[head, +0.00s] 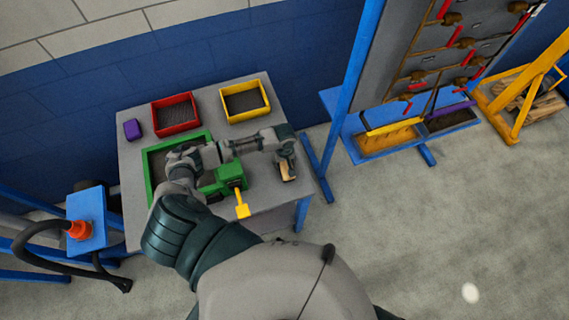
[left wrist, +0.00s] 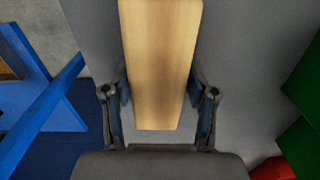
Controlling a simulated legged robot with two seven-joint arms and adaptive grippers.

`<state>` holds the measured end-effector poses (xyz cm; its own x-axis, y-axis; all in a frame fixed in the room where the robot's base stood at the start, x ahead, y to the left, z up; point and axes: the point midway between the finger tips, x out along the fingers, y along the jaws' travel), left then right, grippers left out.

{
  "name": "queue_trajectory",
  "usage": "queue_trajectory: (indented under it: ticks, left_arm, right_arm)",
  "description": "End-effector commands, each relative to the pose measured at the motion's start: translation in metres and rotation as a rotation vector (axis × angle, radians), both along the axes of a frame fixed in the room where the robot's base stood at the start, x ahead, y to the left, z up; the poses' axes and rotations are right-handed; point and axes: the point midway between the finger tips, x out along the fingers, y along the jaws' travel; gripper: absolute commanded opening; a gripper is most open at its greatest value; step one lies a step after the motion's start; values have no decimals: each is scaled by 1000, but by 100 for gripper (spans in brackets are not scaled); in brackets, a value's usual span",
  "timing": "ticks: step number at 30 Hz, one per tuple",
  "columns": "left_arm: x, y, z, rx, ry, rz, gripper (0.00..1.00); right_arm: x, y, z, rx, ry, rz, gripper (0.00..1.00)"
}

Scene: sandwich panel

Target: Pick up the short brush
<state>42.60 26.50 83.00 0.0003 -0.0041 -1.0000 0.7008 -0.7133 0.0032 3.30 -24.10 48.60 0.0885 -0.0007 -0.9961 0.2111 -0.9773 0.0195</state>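The short brush shows as a pale wooden piece (head: 288,171) at the right part of the grey table in the head view. In the left wrist view its wooden body (left wrist: 162,60) runs down from the top edge and ends between the fingers. My left gripper (head: 286,158) is right over it. In the left wrist view the gripper's fingers (left wrist: 159,108) stand apart, one on each side of the wood, with narrow gaps near its lower end. Firm contact cannot be made out. The bristles are hidden. My right gripper is not in view.
The grey table (head: 135,172) carries a red bin (head: 174,114), a yellow bin (head: 245,101), a purple block (head: 132,129), a green tray (head: 150,178) and a green item with a yellow handle (head: 241,203). A blue post (head: 350,85) stands right of the table.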

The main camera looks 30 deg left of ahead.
Motion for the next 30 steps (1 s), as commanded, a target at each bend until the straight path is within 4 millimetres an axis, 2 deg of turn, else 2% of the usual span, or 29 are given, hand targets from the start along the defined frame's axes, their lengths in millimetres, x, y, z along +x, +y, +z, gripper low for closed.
queue_trajectory:
  ticks: [1, 3, 4, 14, 17, 24, 30]
  left_arm:
    - [0, -1, 0, 1, 1, 0, 36]
    - [0, -1, 0, 2, 1, 0, 19]
    - [0, -1, 0, 2, 1, 0, 13]
    - [0, 0, 6, 0, 0, 0, 13]
    - [1, 0, 22, -1, -2, 0, 13]
    - [1, 0, 73, -1, -3, 0, 13]
    - [1, 0, 97, -1, 0, -1, 13]
  right_arm:
    - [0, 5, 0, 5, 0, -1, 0]
    - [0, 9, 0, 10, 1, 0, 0]
    - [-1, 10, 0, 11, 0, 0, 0]
    - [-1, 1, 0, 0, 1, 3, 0]
    - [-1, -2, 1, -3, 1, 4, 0]
    - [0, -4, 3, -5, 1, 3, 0]
    - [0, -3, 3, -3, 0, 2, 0]
